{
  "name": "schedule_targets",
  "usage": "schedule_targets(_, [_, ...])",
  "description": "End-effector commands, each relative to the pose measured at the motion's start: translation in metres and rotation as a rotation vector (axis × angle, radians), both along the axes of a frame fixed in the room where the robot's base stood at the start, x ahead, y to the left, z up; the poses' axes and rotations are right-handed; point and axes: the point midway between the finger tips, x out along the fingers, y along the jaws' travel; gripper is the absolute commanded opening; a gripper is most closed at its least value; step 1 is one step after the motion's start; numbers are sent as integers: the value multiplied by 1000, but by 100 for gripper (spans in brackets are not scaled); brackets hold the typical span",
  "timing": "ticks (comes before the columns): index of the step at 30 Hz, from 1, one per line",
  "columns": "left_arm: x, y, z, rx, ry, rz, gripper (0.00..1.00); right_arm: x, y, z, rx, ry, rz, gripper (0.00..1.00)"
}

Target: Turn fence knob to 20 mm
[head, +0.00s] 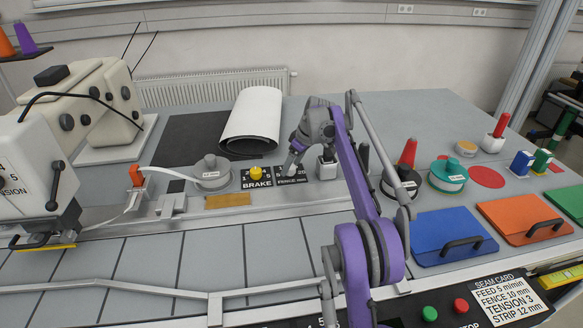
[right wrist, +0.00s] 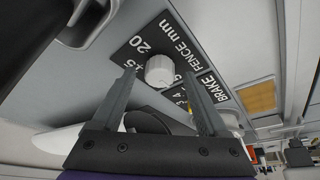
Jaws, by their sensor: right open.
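The fence knob (right wrist: 160,70) is a white round knob on a dark plate lettered FENCE mm (right wrist: 178,38), with a 20 on it. In the right wrist view it sits between the fingertips of my right gripper (right wrist: 158,76), which is open with a finger on either side. I cannot tell whether the fingers touch it or where the knob points. In the head view my right gripper (head: 293,168) is over the fence plate (head: 292,182) and mostly hides the knob. My left gripper is not in view.
The yellow brake knob (head: 256,173) stands just left of the fence plate. A roll of material (head: 252,118) lies behind. Spools such as the green one (head: 447,175) stand to the right. A seam card (head: 508,300) at the front right reads FENCE 10 mm.

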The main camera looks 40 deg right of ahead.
Motion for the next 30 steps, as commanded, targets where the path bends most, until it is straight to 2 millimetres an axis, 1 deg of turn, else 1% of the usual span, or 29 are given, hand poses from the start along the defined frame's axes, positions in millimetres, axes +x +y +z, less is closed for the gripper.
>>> schedule_targets(3, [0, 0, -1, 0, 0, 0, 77, 3, 1, -7, 0, 0, 1, 77])
schedule_targets(11, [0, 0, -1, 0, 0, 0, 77, 3, 1, -8, 0, 0, 0, 77])
schedule_targets(12, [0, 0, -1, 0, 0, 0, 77, 3, 1, -8, 0, 0, 0, 75])
schedule_targets(17, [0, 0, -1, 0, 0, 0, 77, 3, 1, -8, 0, 0, 0, 46])
schedule_targets(18, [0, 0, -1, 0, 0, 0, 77, 3, 1, -8, 0, 0, 0, 39])
schedule_targets(23, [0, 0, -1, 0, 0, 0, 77, 3, 1, -8, 0, 1, 0, 10])
schedule_targets(24, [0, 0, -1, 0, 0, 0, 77, 3, 1, -8, 0, 1, 0, 3])
schedule_targets(25, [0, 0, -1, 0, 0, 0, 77, 3, 1, -8, 0, 1, 0, 0])
schedule_targets(30, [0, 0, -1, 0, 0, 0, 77, 3, 1, -8, 0, 1, -3, 0])
